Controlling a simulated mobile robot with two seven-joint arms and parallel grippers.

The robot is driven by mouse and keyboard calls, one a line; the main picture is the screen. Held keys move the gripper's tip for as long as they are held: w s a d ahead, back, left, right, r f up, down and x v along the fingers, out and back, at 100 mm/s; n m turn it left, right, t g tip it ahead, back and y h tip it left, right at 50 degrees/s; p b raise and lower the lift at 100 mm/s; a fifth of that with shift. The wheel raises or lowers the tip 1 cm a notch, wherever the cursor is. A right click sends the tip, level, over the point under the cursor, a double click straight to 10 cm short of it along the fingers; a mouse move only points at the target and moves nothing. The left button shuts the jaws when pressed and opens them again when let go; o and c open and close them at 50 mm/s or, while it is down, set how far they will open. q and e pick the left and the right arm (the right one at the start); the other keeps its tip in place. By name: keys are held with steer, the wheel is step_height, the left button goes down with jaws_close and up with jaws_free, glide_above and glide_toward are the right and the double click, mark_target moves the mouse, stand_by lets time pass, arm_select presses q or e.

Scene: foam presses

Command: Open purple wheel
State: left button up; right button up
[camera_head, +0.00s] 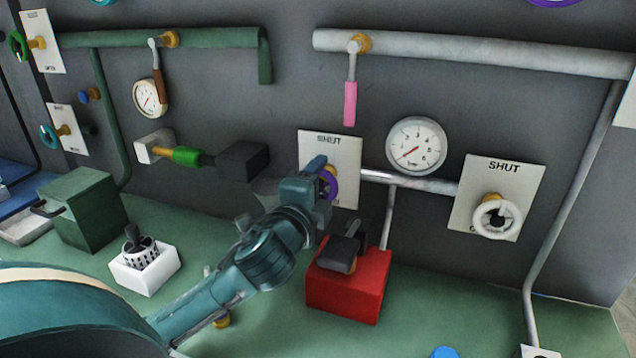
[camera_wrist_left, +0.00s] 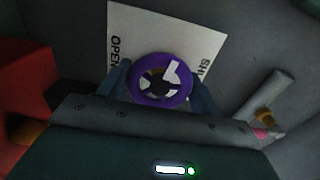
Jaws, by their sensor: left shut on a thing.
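The purple wheel (camera_head: 332,184) sits on a white plate (camera_head: 346,150) marked SHUT at its top, on the grey wall. My left gripper (camera_head: 322,178) is at the wheel and hides much of it in the head view. In the left wrist view the purple wheel (camera_wrist_left: 160,102) faces me between the two fingers of my left gripper (camera_wrist_left: 160,82), one on each side; they are shut on its rim. A white mark on the wheel points up and slightly right there, between the words OPEN on the left and SHUT on the right. My right gripper is not in view.
A red box (camera_head: 343,292) with a dark handle stands just below the wheel. A gauge (camera_head: 416,146) and a white wheel (camera_head: 497,233) are to the right. A pink-handled lever (camera_head: 350,103) hangs above. Another purple ring (camera_head: 555,2) is cut off at the top edge.

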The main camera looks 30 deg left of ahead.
arm_select(q)
steer(key=shift+n, duration=0.8)
steer(key=o, duration=1)
